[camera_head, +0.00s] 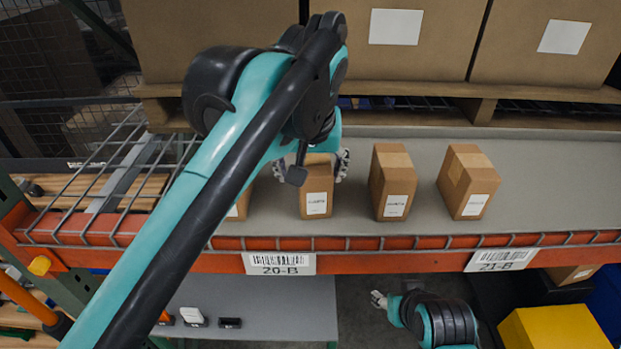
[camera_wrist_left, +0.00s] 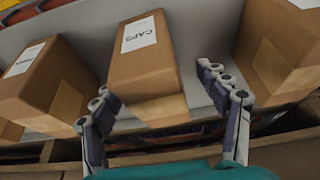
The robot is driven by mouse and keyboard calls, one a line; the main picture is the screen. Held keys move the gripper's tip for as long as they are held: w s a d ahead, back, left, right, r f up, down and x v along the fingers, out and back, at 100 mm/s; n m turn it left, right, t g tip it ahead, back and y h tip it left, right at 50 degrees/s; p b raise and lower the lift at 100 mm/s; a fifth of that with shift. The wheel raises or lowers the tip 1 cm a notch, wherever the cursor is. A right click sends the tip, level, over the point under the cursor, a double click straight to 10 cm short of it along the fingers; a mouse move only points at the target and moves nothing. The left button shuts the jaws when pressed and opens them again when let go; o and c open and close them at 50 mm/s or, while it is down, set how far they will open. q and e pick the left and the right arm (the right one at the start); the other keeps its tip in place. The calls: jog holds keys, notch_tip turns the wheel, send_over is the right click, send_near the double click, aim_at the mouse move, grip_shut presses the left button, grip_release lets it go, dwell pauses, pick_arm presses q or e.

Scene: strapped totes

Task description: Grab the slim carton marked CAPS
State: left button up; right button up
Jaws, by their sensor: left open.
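The slim brown carton marked CAPS (camera_wrist_left: 148,68) fills the middle of the left wrist view, its white label showing. In the head view, the carton below my left gripper (camera_head: 316,200) appears to be the same one, partly hidden by my arm; its label is too small to read there. My left gripper (camera_head: 311,168) is open, with one finger on each side of this carton. In the left wrist view my left gripper (camera_wrist_left: 165,105) shows its fingers spread with gaps to the carton. My right gripper (camera_head: 378,299) is low, below the shelf edge; its jaws are unclear.
Similar cartons stand to the right on the grey shelf (camera_head: 560,180), the nearest one (camera_head: 393,182) and another (camera_head: 467,182). One (camera_head: 238,207) is mostly hidden at left. An orange beam (camera_head: 400,259) with a wire lip runs along the front. Large boxes on a pallet stand behind.

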pick_arm(q)
jog(key=shift+x, duration=0.8)
jog(key=shift+w+f, duration=0.3)
jog(key=shift+f, duration=0.1)
jog(key=shift+s, duration=0.2)
jog(key=shift+w, duration=0.1)
jog(key=c, duration=1.5)
